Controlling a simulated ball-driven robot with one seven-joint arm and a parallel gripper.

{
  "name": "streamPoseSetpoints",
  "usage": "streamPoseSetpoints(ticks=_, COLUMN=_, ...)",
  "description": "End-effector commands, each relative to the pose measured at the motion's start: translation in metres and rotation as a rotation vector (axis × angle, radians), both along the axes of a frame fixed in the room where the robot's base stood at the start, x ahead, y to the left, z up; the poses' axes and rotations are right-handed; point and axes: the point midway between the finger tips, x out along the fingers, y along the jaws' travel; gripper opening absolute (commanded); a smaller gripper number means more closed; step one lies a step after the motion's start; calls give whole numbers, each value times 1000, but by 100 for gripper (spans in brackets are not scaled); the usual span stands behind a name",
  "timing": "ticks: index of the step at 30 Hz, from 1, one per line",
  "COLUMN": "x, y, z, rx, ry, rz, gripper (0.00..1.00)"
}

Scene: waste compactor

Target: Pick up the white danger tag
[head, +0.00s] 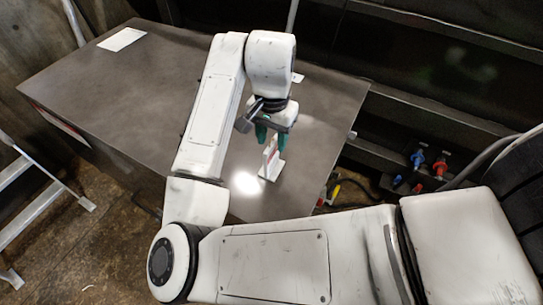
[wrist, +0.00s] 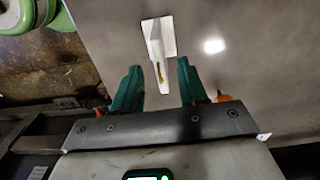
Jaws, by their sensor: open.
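The white danger tag (head: 270,163) stands on the grey table in the head view, near the table's front right part. In the wrist view the tag (wrist: 155,46) shows as a white upright piece on a flat white base, with a small orange-brown mark near its lower end. My gripper (head: 272,140) is above the tag, pointing down, with green fingertips. In the wrist view my gripper (wrist: 157,88) is open, and the tag's lower end shows between its two green fingers. I cannot tell whether they touch it.
The grey table (head: 160,85) is mostly clear. A white sheet (head: 122,39) lies at its far left corner. A ladder (head: 40,205) stands at the left. Blue and red connectors (head: 428,168) sit at the right beyond the table edge.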

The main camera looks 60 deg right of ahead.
Motion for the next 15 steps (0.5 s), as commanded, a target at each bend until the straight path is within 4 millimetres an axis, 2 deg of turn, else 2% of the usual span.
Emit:
streamPoseSetpoints(ticks=7, x=0, y=0, z=-17, rx=0, ry=1, rz=1, gripper=43)
streamPoseSetpoints(ticks=15, x=1, y=1, z=-54, rx=-1, ry=2, rz=1, gripper=43)
